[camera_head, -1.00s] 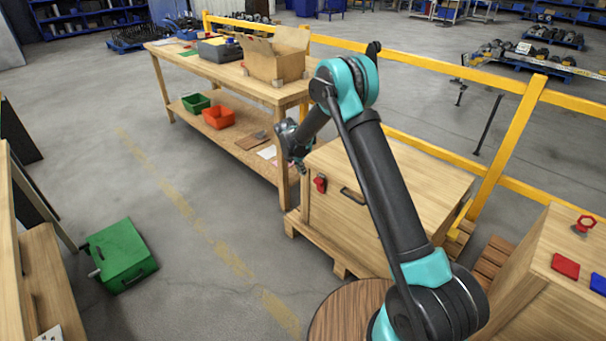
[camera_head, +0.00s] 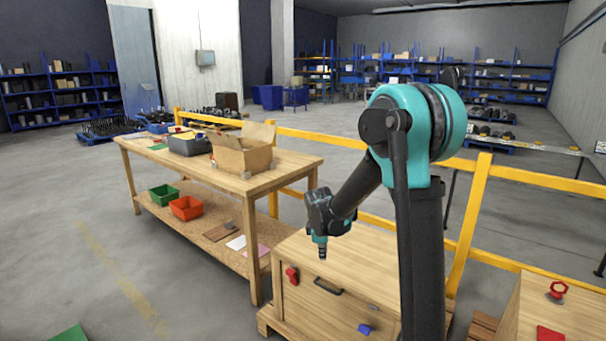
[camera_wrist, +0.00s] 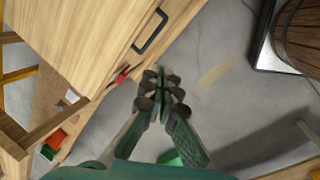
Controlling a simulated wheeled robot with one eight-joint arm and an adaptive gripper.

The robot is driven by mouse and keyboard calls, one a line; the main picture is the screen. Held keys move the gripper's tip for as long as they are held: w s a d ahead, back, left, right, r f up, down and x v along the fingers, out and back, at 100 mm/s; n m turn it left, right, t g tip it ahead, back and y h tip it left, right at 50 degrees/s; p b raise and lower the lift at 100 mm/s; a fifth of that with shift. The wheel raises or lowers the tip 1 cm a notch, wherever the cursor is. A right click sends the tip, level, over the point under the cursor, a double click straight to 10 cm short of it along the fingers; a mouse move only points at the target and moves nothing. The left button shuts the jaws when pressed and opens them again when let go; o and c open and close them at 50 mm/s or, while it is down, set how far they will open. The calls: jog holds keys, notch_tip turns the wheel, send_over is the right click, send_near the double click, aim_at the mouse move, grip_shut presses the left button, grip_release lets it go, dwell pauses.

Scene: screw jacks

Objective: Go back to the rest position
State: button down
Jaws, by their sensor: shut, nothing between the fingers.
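My gripper (camera_head: 322,250) hangs fingers-down at the end of my raised teal and black arm, in front of the wooden crate (camera_head: 355,265) in the head view. In the wrist view my gripper (camera_wrist: 161,80) has its fingers together, with nothing between them. Below it in that view are the grey floor and part of the crate (camera_wrist: 100,35), with its black handle (camera_wrist: 150,32) and a red fitting (camera_wrist: 121,75). The fingers look apart from all of these.
A wooden workbench (camera_head: 265,178) stands left, with an open cardboard box (camera_head: 240,157) on top and green (camera_head: 163,195) and red (camera_head: 186,208) bins below. A yellow rail (camera_head: 345,142) runs behind. Another wooden crate (camera_head: 530,315) at right bears a red knob (camera_head: 557,291). Left floor is mostly clear.

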jog(key=s+d+m, duration=0.4)
jog(key=s+m, duration=0.1)
jog(key=s, duration=0.4)
jog(key=s+d+m+t+y, duration=0.1)
jog(key=s+d+m, duration=0.35)
jog(key=s, duration=0.45)
jog(key=s+d+m, duration=0.4)
jog(key=s+m, duration=0.2)
jog(key=s, duration=0.4)
jog(key=w+a+f+n+h, duration=0.1)
jog(key=w+a+n, duration=0.35)
jog(key=w, duration=0.45)
jog(key=w+a+n+h, duration=0.1)
jog(key=w+a+n, duration=0.3)
jog(key=w, duration=0.5)
jog(key=w+a+f+n+h, duration=0.1)
jog(key=w+a+n, duration=0.2)
jog(key=w+n, duration=0.45)
jog(key=w+a+f+n+t+h, duration=0.2)
jog(key=w+a+f+n, duration=0.4)
jog(key=a+f, duration=0.45)
jog(key=w+a+f+n+t+h, duration=0.1)
jog(key=w+a+f+n+t, duration=0.1)
jog(key=w+a+f+n, duration=0.8)
jog(key=w+d+f+m, duration=0.3)
jog(key=w+d, duration=0.1)
jog(key=w, duration=0.1)
jog(key=shift+f+m, duration=0.35)
jog(key=shift+f, duration=0.05)
